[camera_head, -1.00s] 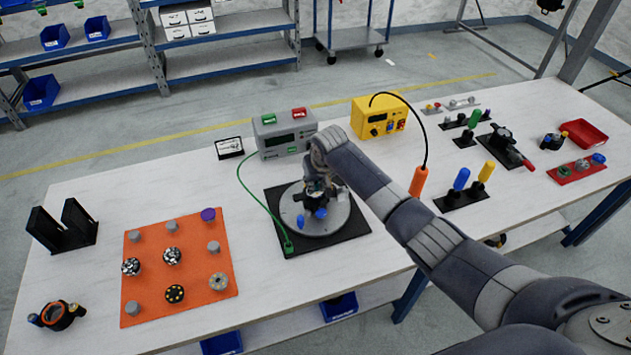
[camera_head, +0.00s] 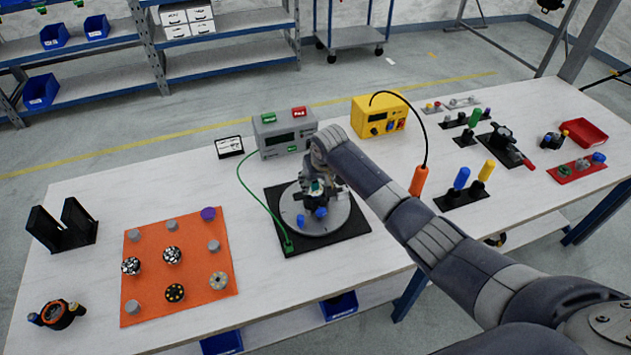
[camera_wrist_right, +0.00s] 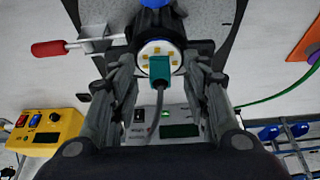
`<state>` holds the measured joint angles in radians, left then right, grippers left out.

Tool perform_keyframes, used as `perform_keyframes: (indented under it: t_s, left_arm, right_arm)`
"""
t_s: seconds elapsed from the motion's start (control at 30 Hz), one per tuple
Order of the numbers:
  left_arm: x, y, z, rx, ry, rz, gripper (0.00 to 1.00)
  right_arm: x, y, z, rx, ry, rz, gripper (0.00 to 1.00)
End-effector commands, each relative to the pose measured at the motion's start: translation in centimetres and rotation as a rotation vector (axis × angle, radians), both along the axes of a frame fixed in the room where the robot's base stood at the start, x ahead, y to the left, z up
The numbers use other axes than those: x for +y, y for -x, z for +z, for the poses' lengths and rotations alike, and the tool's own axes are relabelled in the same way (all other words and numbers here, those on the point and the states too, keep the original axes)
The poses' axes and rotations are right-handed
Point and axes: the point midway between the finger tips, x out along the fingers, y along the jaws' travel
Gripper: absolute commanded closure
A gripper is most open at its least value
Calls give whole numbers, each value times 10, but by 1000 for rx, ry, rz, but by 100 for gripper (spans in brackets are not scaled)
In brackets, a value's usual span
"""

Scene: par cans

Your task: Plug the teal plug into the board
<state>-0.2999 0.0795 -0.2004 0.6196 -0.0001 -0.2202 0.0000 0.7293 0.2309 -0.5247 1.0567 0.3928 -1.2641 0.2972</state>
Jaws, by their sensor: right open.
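The teal plug (camera_wrist_right: 160,70) is in the wrist view, with a grey cable trailing from it. It stands against the face of the round white board (camera_wrist_right: 149,47), which has gold contacts. I cannot tell how deep it sits. The board is in a dark holder (camera_wrist_right: 158,20) above the grey round turntable (camera_head: 338,222). My right gripper (camera_wrist_right: 162,78) is open, with its fingers apart on both sides of the plug. In the head view the right gripper (camera_head: 318,188) is over the turntable and partly hides the board. My left gripper is not in view.
A grey tester (camera_head: 285,132) and a yellow power box (camera_head: 379,118) stand behind the turntable. A green cable (camera_head: 252,190) runs to the black base. An orange mat (camera_head: 195,285) with several round parts lies left. Blue and yellow-handled tools (camera_head: 463,198) stand right.

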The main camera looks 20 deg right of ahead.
Motion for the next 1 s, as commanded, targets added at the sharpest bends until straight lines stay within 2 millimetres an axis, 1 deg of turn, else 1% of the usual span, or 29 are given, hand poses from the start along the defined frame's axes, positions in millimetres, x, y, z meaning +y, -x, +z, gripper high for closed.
perform_keyframes:
  t_s: [0.2, 0.33, 0.47, 0.63, 0.9, 1.0]
  left_arm:
    - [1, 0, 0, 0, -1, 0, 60]
    - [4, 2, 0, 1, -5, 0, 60]
    - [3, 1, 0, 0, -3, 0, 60]
    - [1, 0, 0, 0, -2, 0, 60]
    - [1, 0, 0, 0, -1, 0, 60]
    - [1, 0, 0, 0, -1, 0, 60]
  right_arm:
    - [0, 0, 0, 0, 0, 0, 52]
    - [0, 0, 1, -1, 0, 0, 52]
    - [0, 3, 9, -2, -1, 0, 52]
    - [-1, 12, 31, -3, 0, 0, 52]
    - [-1, 31, 78, -4, 0, 0, 52]
    - [-2, 37, 93, -3, 0, 1, 52]
